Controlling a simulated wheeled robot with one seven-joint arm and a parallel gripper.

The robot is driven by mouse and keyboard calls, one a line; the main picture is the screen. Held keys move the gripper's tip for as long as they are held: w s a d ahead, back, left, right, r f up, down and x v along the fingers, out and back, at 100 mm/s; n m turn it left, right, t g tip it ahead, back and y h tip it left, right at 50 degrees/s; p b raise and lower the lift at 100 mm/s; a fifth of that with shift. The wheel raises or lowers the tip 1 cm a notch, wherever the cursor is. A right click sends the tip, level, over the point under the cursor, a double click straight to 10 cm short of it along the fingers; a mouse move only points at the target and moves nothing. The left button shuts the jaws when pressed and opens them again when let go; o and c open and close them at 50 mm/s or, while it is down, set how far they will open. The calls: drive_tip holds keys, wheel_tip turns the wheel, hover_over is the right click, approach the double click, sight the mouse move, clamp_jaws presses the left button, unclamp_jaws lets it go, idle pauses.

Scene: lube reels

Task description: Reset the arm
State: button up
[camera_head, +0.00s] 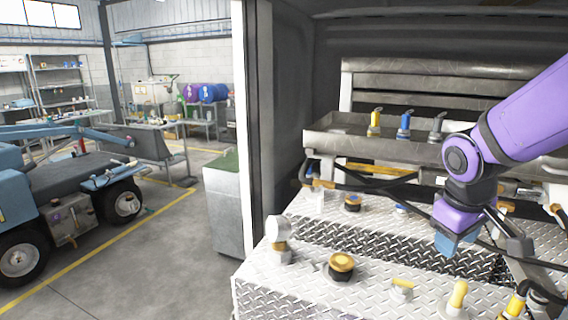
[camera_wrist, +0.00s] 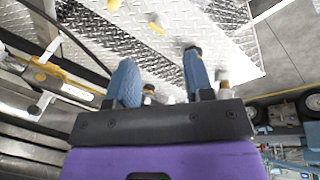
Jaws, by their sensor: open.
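My gripper shows at the right of the head view, where its blue fingertips (camera_head: 457,243) point down above the diamond-plate deck. In the wrist view its two blue fingers (camera_wrist: 160,84) stand apart with nothing held between them. The gripper is open and empty. My purple arm reaches in from the upper right of the head view. Small capped fittings on the deck lie beyond the fingers in the wrist view, apart from them as far as I can tell.
The diamond-plate deck (camera_head: 310,283) bears an orange-topped cap (camera_head: 341,265), a white-topped fitting (camera_head: 279,235) and a yellow-handled fitting (camera_head: 457,296). Behind, a metal tray (camera_head: 330,135) holds yellow (camera_head: 374,124), blue (camera_head: 404,127) and grey nozzles (camera_head: 436,128). Black hoses run near my gripper. A blue vehicle (camera_head: 60,190) stands left.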

drive_tip(key=s+r+m+t+y, duration=0.2)
drive_tip(key=s+r+m+t, duration=0.1)
drive_tip(key=s+r, duration=0.7)
drive_tip(key=s+m, duration=0.1)
drive_tip(key=s, duration=0.2)
drive_tip(key=shift+s+a+r+m, duration=0.15)
drive_tip(key=shift+a+r+m, duration=0.15)
drive_tip(key=shift+a+r, duration=0.05)
drive_tip(key=shift+c, duration=0.4)
drive_tip(key=shift+d, duration=0.1)
